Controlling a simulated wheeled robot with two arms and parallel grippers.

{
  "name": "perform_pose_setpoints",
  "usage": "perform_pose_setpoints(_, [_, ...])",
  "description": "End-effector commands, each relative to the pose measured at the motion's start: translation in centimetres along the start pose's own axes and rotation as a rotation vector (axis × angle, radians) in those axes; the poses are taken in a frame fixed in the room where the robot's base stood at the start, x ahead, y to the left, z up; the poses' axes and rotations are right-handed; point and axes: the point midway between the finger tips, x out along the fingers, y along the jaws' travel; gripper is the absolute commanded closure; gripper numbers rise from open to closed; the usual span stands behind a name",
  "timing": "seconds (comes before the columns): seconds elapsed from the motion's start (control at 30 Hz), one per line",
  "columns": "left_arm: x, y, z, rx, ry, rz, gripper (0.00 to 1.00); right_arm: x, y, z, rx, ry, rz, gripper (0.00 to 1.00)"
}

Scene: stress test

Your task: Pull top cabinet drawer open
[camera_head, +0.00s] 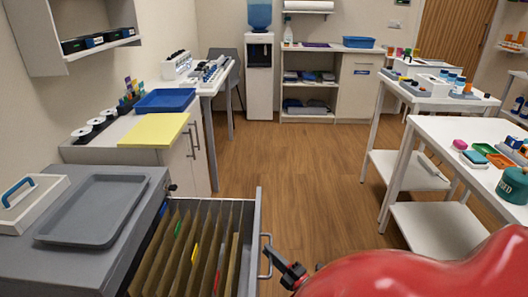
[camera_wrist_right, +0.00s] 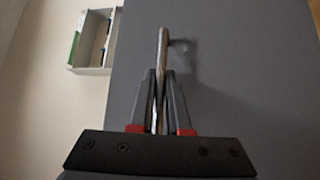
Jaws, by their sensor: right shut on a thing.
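The grey cabinet (camera_head: 75,256) stands at the lower left, and its top drawer (camera_head: 252,230) is pulled well out, showing hanging folders inside. The drawer's metal handle (camera_head: 269,262) is on its front panel and also shows as a bar in the right wrist view (camera_wrist_right: 163,55). My right gripper (camera_head: 272,254) is at the handle from the right. In the right wrist view its two fingers (camera_wrist_right: 160,85) are closed on both sides of the bar. My left gripper is in neither view.
A grey tray (camera_head: 95,210) and a white caddy (camera_head: 30,203) lie on the cabinet top. White tables (camera_head: 440,130) with small items stand at the right. The wooden floor (camera_head: 300,170) in the middle is clear. A water dispenser (camera_head: 259,60) stands at the back.

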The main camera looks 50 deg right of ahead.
Motion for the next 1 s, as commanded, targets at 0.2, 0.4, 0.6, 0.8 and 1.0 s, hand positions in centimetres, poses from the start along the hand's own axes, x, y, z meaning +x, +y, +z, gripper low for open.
perform_pose_setpoints(0.2, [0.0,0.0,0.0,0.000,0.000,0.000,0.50,0.1,0.2,0.2,0.000,-0.005,0.003,1.00])
perform_pose_setpoints(0.4, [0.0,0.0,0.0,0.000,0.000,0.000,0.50,0.1,0.2,0.2,-0.001,-0.005,0.002,0.60])
perform_pose_setpoints(0.6, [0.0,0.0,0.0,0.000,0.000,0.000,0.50,0.1,0.1,0.1,-0.001,-0.003,0.002,0.55])
perform_pose_setpoints(0.8, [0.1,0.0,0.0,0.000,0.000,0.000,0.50,-0.4,0.1,0.1,-0.001,-0.004,0.001,0.55])
perform_pose_setpoints(1.0, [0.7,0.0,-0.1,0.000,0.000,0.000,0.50,-4.0,0.1,0.2,0.000,-0.009,-0.003,0.55])
